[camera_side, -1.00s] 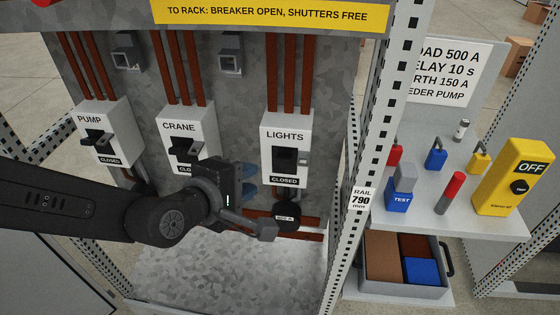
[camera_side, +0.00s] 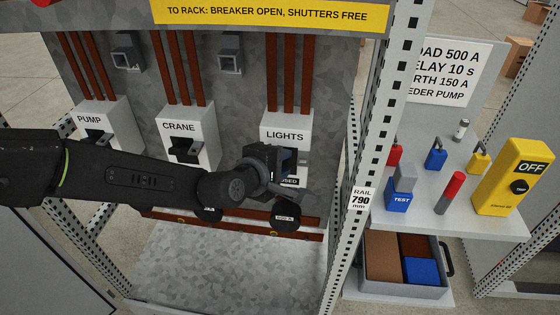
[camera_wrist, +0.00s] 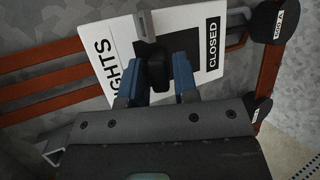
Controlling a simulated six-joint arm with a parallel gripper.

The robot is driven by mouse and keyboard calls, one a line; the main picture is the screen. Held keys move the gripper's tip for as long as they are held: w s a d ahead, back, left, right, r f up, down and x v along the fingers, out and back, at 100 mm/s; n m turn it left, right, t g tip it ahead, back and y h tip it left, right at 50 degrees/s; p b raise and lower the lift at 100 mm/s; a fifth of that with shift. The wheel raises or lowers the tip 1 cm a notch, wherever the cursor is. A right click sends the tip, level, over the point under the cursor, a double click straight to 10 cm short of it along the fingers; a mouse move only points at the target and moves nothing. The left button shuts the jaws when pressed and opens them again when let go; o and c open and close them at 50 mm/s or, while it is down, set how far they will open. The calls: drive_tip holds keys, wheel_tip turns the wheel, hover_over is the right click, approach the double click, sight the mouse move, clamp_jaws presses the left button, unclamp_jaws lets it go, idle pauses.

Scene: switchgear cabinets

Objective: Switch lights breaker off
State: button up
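The lights breaker (camera_side: 285,125) is a white box labelled LIGHTS on the grey panel. Its CLOSED label is partly covered by my gripper in the side view and is readable in the wrist view. The breaker's black handle (camera_wrist: 156,68) shows in the wrist view. My gripper (camera_side: 288,161) is in front of the breaker and hides the handle in the side view. In the wrist view my gripper's (camera_wrist: 156,78) two blue fingers are apart, one on each side of the handle. I cannot tell whether they touch it.
The crane breaker (camera_side: 182,132) and pump breaker (camera_side: 92,117) are to the left, behind my arm. Red-brown busbars (camera_side: 245,222) run below. A perforated post (camera_side: 375,125) stands at right, beside a shelf (camera_side: 420,220) with padlocks and a yellow tester (camera_side: 515,180).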

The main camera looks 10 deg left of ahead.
drive_tip(key=shift+c, duration=0.2)
clamp_jaws()
